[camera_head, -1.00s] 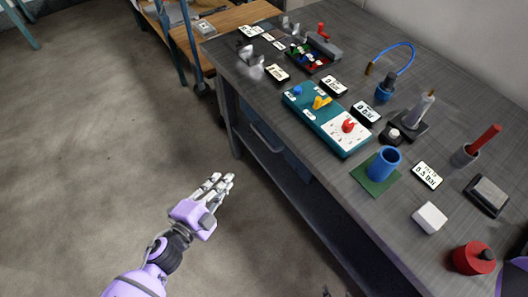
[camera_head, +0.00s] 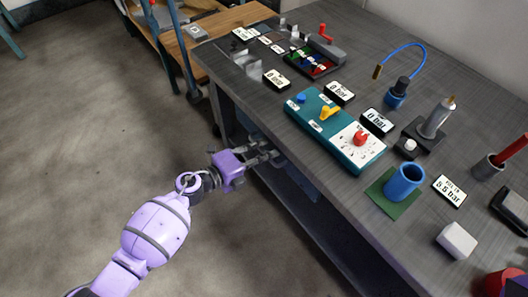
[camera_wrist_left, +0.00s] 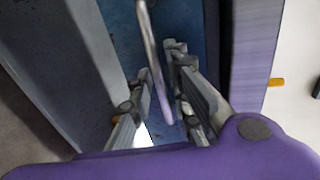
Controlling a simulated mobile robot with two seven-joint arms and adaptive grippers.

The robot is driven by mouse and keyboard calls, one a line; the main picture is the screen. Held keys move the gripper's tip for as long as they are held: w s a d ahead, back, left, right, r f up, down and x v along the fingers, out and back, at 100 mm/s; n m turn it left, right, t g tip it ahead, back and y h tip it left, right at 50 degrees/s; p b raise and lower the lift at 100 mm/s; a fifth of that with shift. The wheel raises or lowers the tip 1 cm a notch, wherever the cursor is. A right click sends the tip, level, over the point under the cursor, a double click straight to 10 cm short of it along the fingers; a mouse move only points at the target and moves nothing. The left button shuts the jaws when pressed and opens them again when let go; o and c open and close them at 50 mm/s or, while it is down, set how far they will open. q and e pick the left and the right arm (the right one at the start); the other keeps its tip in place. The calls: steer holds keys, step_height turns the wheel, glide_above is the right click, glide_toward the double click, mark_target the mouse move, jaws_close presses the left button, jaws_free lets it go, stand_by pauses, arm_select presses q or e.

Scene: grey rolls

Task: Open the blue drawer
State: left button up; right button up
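The blue drawer (camera_head: 300,184) is under the near side of the grey workbench, partly hidden by my left gripper (camera_head: 272,150) in the head view. In the left wrist view its blue front (camera_wrist_left: 122,22) lies ahead, with a grey metal bar handle (camera_wrist_left: 150,50) across it. My left gripper (camera_wrist_left: 160,75) is open there, with one finger on each side of the handle. The fingers look apart from the bar; contact cannot be told. The drawer looks shut. My right gripper does not show.
The workbench top (camera_head: 240,98) overhangs above my left gripper. On it stand a teal control panel (camera_head: 335,130), a blue cup (camera_head: 404,182) on a green mat and several display plates. A wooden table (camera_head: 205,35) is at the back. The floor at left is clear.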

arm_select(q)
steer(key=shift+w+d, duration=0.1)
steer(key=shift+d, duration=0.05)
jaws_close()
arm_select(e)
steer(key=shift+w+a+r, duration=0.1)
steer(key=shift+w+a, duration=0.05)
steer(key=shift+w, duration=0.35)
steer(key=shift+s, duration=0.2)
arm_select(q)
steer(key=f+v, duration=0.3)
steer(key=v, duration=1.1)
steer(key=a+f+b+v, duration=0.1)
steer(key=f+v, duration=0.2)
steer(key=v, duration=1.1)
steer(key=shift+s+a, duration=0.25)
steer(key=shift+s, duration=0.25)
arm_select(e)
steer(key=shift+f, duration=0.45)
arm_select(q)
steer(key=shift+r, duration=0.1)
